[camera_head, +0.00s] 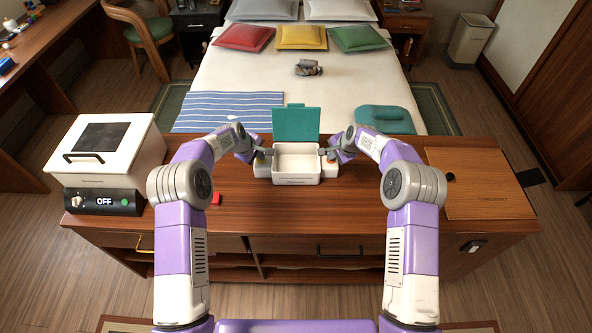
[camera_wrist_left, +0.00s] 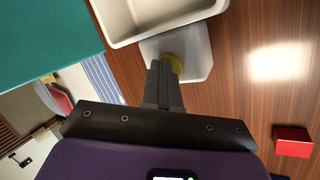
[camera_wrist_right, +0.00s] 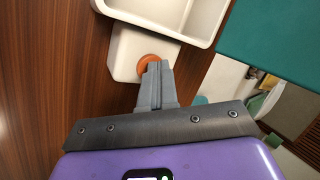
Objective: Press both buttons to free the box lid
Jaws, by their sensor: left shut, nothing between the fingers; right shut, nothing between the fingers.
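A white box (camera_head: 297,178) stands on the wooden counter, and its teal lid (camera_head: 296,123) stands up open at the back. The box wall also shows in the left wrist view (camera_wrist_left: 150,38) and the right wrist view (camera_wrist_right: 185,38). My left gripper (camera_head: 262,152) is shut at the box's left side; its tips are at a yellow button (camera_wrist_left: 172,63) on a white block. My right gripper (camera_head: 328,151) is shut at the box's right side; its tips are at an orange button (camera_wrist_right: 149,62) on a white block. The tips partly hide both buttons, so I cannot tell how far they are pressed.
A white appliance (camera_head: 104,150) reading OFF stands at the counter's left. A wooden board (camera_head: 480,195) lies at the right. A small red block (camera_head: 215,198) lies left of the box, also in the left wrist view (camera_wrist_left: 292,141). A bed (camera_head: 330,95) stands behind the counter.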

